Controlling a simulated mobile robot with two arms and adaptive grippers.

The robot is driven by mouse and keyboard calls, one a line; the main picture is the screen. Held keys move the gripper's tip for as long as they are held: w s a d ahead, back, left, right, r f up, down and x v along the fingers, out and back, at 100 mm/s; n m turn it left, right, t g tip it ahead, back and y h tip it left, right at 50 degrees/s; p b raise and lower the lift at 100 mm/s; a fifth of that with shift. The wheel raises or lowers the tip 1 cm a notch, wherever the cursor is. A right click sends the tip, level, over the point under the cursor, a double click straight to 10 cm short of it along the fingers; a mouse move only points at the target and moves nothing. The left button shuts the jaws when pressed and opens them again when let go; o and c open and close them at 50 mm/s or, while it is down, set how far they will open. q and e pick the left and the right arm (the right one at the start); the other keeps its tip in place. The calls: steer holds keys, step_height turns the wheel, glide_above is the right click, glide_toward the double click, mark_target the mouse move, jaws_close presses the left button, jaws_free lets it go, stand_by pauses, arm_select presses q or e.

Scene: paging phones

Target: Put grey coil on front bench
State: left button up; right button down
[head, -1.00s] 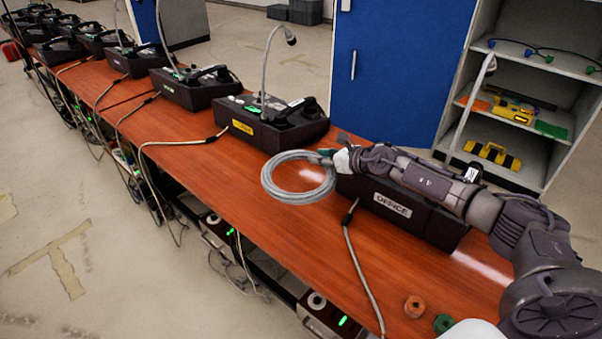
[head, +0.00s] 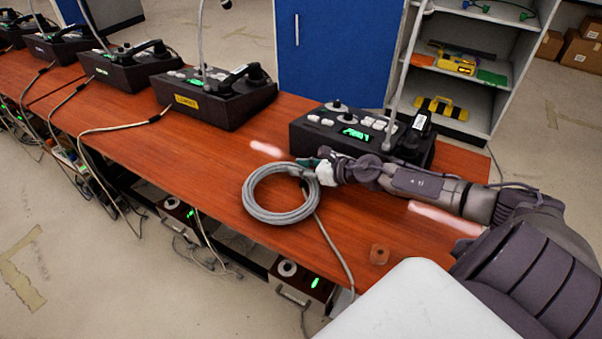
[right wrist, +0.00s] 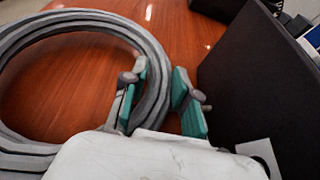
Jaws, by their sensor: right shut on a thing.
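The grey coil (head: 252,205) is a thick ring of cable over the reddish wooden bench (head: 235,160) in the head view. My right gripper (head: 308,170) is shut on the right side of its ring. In the right wrist view the coil (right wrist: 152,50) passes between the teal finger pads (right wrist: 160,100), with one finger inside the ring. The coil looks level and close to the bench top; I cannot tell whether it touches. My left gripper is not in view.
A dark paging phone (head: 300,140) stands right behind the right gripper, with more phones in a row to the left. A blue cabinet door (head: 340,50) and a shelf unit (head: 455,90) stand behind.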

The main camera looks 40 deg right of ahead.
steer(key=shift+f, duration=0.75)
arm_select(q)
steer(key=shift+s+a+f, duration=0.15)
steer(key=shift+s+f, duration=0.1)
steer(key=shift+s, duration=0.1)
arm_select(e)
steer(key=c, duration=0.9)
jaws_free()
steer(key=shift+s+d, duration=0.15)
steer(key=shift+s, duration=0.1)
steer(key=v, duration=1)
steer(key=shift+r, duration=0.15)
steer(key=shift+s+d+r, duration=0.15)
steer(key=shift+s+r, duration=0.15)
steer(key=shift+s, duration=0.35)
